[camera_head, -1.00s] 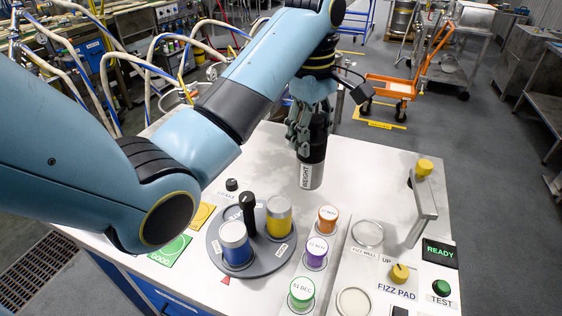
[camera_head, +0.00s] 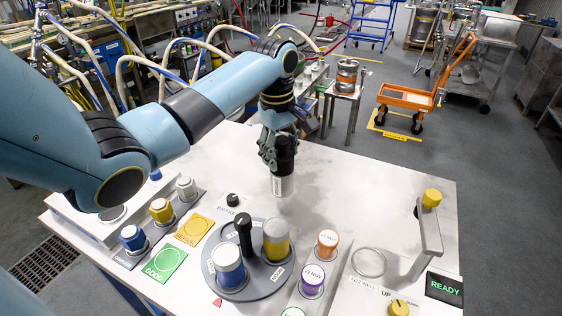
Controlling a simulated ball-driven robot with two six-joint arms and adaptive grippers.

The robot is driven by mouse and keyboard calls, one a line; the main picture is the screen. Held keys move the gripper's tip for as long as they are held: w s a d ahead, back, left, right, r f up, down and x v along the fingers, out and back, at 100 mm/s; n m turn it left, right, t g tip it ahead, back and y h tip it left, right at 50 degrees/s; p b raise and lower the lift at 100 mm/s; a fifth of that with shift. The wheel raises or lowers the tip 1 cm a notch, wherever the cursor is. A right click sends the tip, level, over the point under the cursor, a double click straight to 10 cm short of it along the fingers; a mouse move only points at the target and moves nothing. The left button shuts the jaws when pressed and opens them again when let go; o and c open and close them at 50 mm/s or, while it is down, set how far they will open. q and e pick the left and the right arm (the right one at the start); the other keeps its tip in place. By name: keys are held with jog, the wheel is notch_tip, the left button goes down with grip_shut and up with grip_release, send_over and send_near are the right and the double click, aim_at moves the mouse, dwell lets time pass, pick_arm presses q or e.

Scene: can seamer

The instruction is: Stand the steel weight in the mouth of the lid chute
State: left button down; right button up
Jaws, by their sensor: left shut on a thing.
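The weight hangs about upright over the rear middle of the white table, behind the round grey turntable. I cannot tell exactly how far above the table its bottom is. I cannot make out the lid chute or its mouth in this view. My right gripper is not in view.
The grey turntable (camera_head: 229,285) carries a blue can (camera_head: 228,266), a yellow can (camera_head: 276,240) and a black knob post (camera_head: 244,234). Several small cans stand at left and right. A grey crank arm (camera_head: 428,230) rises at right. The table's rear right is clear.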

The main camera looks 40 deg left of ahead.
pick_arm(q)
jog(key=shift+f, duration=1.85)
jog(key=c, duration=0.5)
grip_release()
jog(key=shift+f, duration=0.1)
